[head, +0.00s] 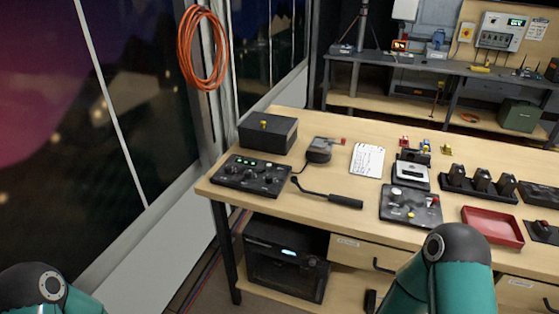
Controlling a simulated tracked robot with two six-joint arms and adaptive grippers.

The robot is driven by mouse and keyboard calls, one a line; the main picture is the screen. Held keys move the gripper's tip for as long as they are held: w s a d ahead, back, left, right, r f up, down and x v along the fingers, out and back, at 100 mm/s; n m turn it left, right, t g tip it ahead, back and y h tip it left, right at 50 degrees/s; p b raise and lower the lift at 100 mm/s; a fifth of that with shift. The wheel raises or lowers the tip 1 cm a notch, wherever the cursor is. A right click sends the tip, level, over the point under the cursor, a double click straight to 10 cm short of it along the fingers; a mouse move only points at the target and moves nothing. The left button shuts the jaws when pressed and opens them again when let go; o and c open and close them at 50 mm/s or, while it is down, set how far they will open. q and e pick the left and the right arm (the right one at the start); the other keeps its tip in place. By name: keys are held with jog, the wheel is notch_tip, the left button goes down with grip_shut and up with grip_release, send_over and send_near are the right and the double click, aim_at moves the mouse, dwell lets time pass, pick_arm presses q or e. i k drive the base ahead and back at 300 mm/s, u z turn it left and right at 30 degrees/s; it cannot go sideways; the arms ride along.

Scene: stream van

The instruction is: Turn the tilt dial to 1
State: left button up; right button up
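No dial in the head view can be read as the tilt dial; the labels are too small. A black control panel (250,175) with several knobs and green lit displays lies at the left end of the wooden bench. A second dark panel (411,206) with a pale round knob (396,193), a yellow part and a red-topped part lies nearer the middle. Only teal links of my arms show at the bottom left and bottom right. Neither of my grippers is in view.
The wooden bench (310,203) also carries a black box (268,133), a black-handled tool (345,201), a white paper (367,160), a red tray (492,227) and black holders (480,184). A window wall borders the left. Drawers and a black unit (286,258) sit below.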

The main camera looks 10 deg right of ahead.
aim_at(247, 174)
jog(key=u, duration=0.05)
jog(key=i, duration=1.05)
jog(key=u, duration=0.7)
